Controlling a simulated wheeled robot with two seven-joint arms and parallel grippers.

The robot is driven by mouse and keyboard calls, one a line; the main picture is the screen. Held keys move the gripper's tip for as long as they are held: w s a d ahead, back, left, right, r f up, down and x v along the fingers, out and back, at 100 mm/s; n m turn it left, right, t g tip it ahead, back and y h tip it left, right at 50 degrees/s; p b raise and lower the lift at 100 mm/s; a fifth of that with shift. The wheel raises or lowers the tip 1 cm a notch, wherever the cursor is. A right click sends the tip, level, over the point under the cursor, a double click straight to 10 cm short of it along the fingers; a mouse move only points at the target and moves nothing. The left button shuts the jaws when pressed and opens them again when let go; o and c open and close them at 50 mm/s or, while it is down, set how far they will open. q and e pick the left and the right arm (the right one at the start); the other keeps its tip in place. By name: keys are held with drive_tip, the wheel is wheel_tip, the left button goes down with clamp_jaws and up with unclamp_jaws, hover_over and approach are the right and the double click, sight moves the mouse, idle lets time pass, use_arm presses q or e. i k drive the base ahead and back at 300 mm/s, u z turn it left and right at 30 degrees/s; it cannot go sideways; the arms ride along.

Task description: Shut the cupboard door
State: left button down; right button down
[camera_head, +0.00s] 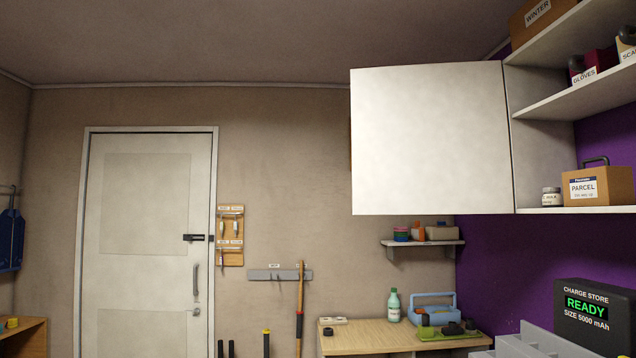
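The cupboard door (432,138) is a plain white panel at the upper right of the head view. It stands wide open, swung out to the left of the cupboard, and its right edge meets the cupboard's near side. The cupboard's inside shows to the right, with a white middle shelf (540,108) and a white bottom board (540,211). No handle shows on the door face in view. Neither of my grippers is in view.
A parcel box (598,187) and small jar (551,197) stand on the cupboard's bottom board. Below are a small wall shelf (440,243), a wooden table (365,336) with a bottle (393,305), and a charge store unit (592,312). A closed room door (140,240) is left.

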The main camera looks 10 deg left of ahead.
sight(431, 138)
drive_tip(key=u, duration=0.8)
drive_tip(key=i, duration=1.85)
drive_tip(key=u, duration=0.35)
drive_tip(key=i, duration=2.05)
drive_tip(key=z, duration=1.95)
drive_tip(key=i, duration=0.9)
drive_tip(key=z, duration=0.75)
